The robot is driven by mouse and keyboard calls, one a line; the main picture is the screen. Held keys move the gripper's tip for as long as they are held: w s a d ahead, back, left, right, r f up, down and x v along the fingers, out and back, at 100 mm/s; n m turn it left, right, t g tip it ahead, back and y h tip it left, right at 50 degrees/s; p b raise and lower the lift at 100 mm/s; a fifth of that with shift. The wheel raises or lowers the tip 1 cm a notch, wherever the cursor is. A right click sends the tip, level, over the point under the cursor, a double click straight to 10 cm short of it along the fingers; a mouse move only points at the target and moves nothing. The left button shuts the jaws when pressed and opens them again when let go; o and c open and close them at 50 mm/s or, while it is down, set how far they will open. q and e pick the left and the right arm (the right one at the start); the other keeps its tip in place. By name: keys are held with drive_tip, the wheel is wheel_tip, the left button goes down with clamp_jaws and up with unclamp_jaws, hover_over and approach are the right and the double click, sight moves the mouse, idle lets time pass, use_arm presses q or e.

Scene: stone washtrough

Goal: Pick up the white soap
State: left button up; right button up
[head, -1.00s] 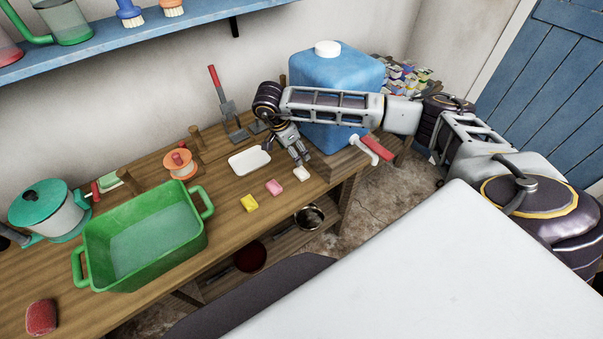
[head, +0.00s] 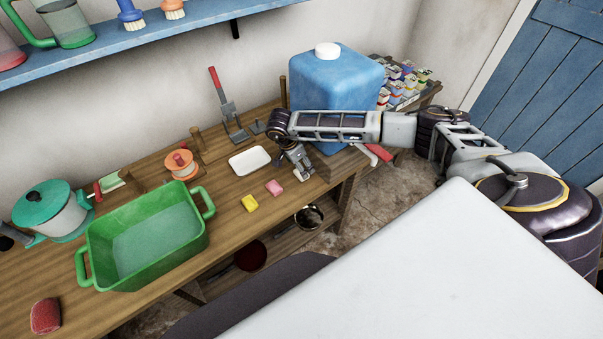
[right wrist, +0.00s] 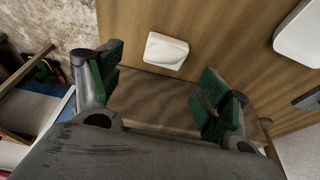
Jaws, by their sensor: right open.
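The white soap (right wrist: 166,51) lies on the wooden bench in the right wrist view, just beyond the space between my right gripper's fingertips. My right gripper (right wrist: 160,80) is open and empty, with its green-padded fingers spread to either side and apart from the soap. In the head view my right gripper (head: 303,176) points down close over the bench's front right part and hides most or all of the white soap. A pink soap (head: 273,187) and a yellow soap (head: 250,203) lie to its left. My left gripper is not in view.
A white dish (head: 250,160) lies behind the soaps. A blue jug (head: 335,78) stands behind my right arm. A green basin (head: 150,258) and a pot (head: 50,208) stand farther left. The bench's front edge is close to the soaps.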

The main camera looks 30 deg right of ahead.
drive_tip(key=shift+f, duration=0.1)
drive_tip(key=shift+w+f+p, duration=0.2)
drive_tip(key=shift+f+p, duration=0.35)
drive_tip(key=shift+f, duration=0.7)
drive_tip(key=shift+x, duration=1.3)
drive_tip(key=shift+w, duration=0.1)
drive_tip(key=c, duration=1.2)
